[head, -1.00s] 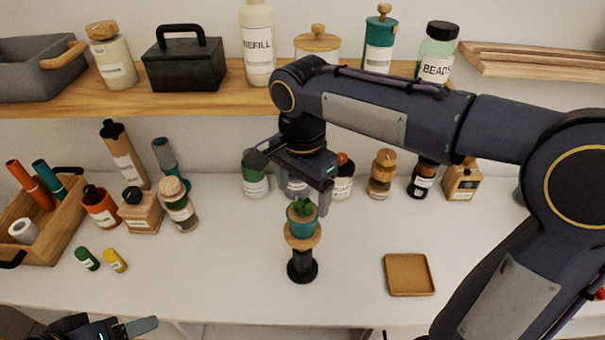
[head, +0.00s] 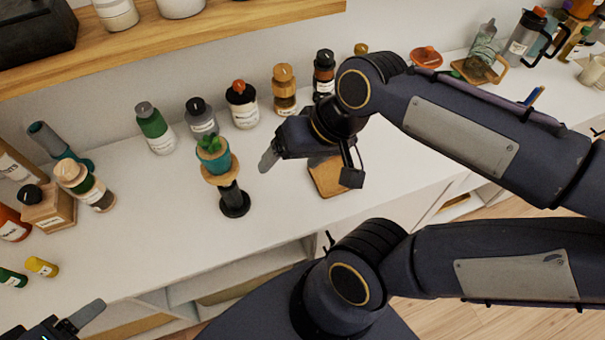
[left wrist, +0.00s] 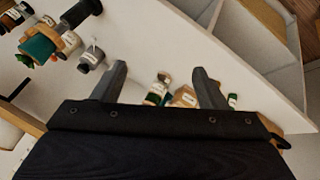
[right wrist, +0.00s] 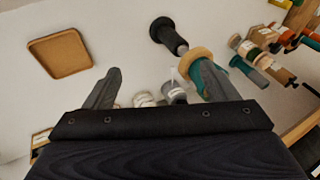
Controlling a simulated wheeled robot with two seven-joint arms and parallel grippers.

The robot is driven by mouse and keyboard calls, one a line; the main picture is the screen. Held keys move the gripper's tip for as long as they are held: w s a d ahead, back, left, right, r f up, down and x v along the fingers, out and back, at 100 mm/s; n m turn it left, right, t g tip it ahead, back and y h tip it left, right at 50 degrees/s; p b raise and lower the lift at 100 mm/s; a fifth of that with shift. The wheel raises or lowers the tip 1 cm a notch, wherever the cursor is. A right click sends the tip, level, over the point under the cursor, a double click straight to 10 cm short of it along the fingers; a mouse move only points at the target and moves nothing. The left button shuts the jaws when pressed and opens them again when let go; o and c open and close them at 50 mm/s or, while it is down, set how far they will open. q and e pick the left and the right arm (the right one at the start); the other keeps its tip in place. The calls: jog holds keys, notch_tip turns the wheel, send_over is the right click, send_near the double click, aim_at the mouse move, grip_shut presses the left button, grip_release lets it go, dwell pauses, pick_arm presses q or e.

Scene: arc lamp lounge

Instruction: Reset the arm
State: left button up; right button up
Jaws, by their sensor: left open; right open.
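My right gripper (head: 271,158) is open and empty, just right of a small potted plant and near a square wooden tray (head: 327,180). Its spread fingers show in the right wrist view (right wrist: 157,82). The plant's teal pot (head: 213,163) sits upright on a wooden disc on a black stand (head: 234,200), apart from the gripper. My left gripper (head: 86,316) is low at the left, partly cut off by the frame. In the left wrist view (left wrist: 160,76) its fingers are apart with nothing between them.
A row of bottles and jars (head: 243,105) stands behind the plant. A wooden shelf (head: 230,25) runs above. Small green and yellow containers (head: 42,267) lie at the left. Carafes (head: 483,50) stand at the far right. The white counter's front is mostly clear.

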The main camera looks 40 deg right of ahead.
jog(key=shift+s+f+n+t, duration=0.7)
jog(key=shift+s+f+n, duration=0.2)
jog(key=shift+s+f, duration=0.5)
jog(key=shift+w, duration=0.1)
